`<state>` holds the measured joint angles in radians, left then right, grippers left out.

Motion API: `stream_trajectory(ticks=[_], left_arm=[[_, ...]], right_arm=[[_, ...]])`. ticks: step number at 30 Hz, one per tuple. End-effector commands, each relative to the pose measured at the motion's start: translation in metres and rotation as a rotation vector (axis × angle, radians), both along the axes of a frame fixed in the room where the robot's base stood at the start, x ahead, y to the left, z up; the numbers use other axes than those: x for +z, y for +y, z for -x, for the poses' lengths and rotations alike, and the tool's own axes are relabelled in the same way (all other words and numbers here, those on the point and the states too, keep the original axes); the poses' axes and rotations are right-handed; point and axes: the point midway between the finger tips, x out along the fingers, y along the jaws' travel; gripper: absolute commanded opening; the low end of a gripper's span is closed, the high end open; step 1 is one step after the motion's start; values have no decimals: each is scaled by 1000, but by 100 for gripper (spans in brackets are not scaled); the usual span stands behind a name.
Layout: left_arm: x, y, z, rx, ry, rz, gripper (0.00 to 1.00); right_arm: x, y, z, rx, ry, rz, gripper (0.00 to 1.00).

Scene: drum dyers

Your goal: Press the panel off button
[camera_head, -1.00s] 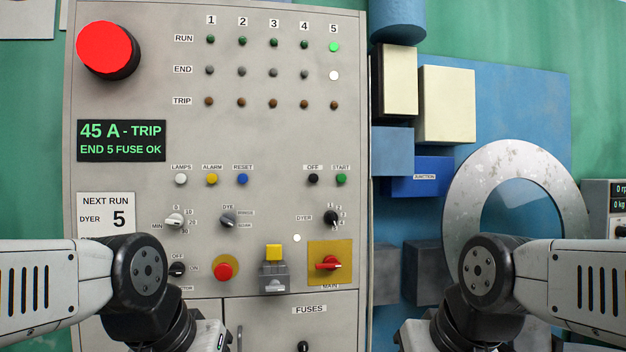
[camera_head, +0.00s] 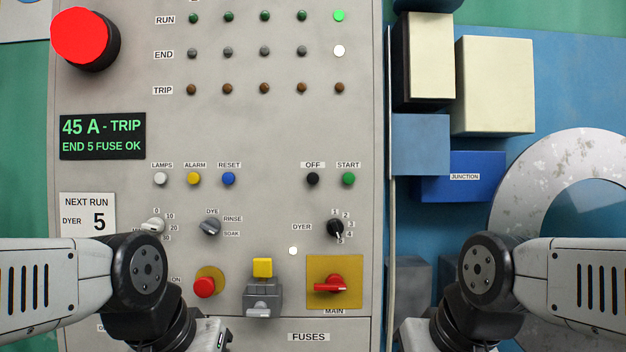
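The black OFF button (camera_head: 312,179) sits on the grey control panel (camera_head: 270,130), right of centre, under a label reading OFF. The green START button (camera_head: 348,179) is just to its right. My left arm comes in at the lower left and my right arm at the lower right, both below the OFF button and apart from it. The fingertips of both grippers are outside the picture or hidden, so their state does not show.
A DYER selector knob (camera_head: 335,228) and a red MAIN switch (camera_head: 331,285) on a yellow plate lie below the button. A large red mushroom button (camera_head: 80,36) projects at upper left. Blue and cream boxes (camera_head: 494,85) stand right of the panel. The space before the OFF button is clear.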

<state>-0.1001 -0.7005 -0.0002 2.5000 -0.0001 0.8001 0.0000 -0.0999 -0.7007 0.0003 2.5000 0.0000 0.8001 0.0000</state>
Motion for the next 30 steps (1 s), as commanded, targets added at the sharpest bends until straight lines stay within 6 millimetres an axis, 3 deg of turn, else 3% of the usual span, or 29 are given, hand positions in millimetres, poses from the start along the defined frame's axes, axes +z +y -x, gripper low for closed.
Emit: stream_trajectory(ticks=[1, 7, 30], left_arm=[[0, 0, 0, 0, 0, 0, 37], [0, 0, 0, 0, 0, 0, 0], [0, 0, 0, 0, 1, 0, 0]], right_arm=[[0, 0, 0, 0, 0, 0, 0], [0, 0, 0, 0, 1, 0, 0], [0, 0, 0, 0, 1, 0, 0]])
